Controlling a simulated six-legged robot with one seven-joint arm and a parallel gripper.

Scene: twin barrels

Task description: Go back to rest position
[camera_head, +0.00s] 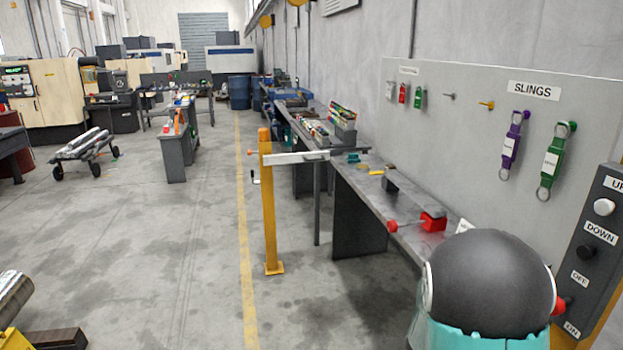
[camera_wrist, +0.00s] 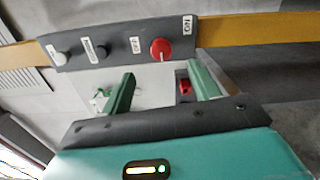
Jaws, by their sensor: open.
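My gripper (camera_wrist: 160,92) shows in the wrist view with two green fingers set apart. A dark control box (camera_wrist: 120,48) is just beyond the fingertips, with a red knob (camera_wrist: 161,49) marked ON and OFF and further round buttons. In the head view the same control box (camera_head: 590,250) stands at the right edge, with UP, DOWN, OFF and ON labels. My arm, dark and teal, fills the lower right and hides part of the box's lower end; the gripper cannot be made out there.
A workbench (camera_head: 405,222) with red clamp parts runs along the right wall. Slings (camera_head: 551,162) hang on a panel above it. A yellow post (camera_head: 268,205) stands left of the bench. A cart (camera_head: 83,150) is farther left. The floor (camera_head: 180,250) between is mostly clear.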

